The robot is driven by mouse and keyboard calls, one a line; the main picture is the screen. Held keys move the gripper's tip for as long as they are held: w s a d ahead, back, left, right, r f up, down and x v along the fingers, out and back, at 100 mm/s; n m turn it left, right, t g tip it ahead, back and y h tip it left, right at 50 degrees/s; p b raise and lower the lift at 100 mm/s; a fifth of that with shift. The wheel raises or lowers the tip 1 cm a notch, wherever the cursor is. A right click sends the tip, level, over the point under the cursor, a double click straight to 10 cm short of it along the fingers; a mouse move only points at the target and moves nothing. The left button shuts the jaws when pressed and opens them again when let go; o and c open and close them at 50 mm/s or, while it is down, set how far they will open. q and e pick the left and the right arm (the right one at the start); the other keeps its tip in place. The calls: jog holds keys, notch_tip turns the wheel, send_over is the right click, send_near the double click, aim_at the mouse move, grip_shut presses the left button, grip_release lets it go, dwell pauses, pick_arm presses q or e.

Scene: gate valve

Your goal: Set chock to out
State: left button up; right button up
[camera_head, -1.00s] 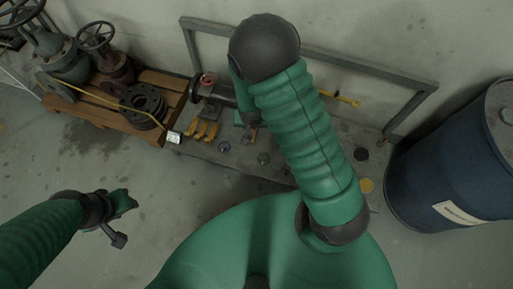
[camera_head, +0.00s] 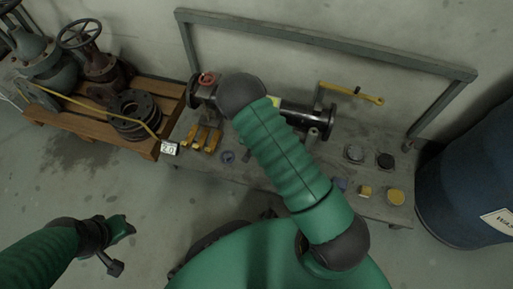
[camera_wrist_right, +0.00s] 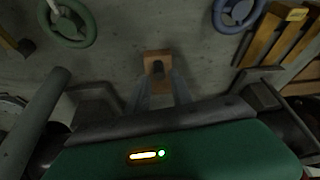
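A brown wooden block (camera_wrist_right: 157,57), which looks like the chock, lies on the grey surface in the right wrist view, with a dark mark in its middle. My right gripper (camera_wrist_right: 160,82) has its two grey fingers apart, pointing at the block's near end. I cannot tell whether they touch it. In the head view my right arm hides this gripper and the block. My left gripper (camera_head: 125,226) hangs over bare floor at the left, away from the bench; its fingers are too small to read.
The low grey bench (camera_head: 300,170) carries a dark pipe valve (camera_head: 318,122), yellow pieces (camera_head: 205,138), a blue handwheel (camera_wrist_right: 238,12) and a green handwheel (camera_wrist_right: 68,22). A wooden pallet (camera_head: 90,128) with valves stands left, a blue drum (camera_head: 465,180) right. A rail frame (camera_head: 320,42) runs behind.

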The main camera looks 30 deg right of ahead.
jog(key=x, duration=0.2)
jog(key=shift+d+f+b, duration=0.1)
jog(key=shift+f+b, duration=0.2)
jog(key=shift+b, duration=0.1)
jog(key=shift+r, duration=0.1)
grip_shut()
dwell(1.0)
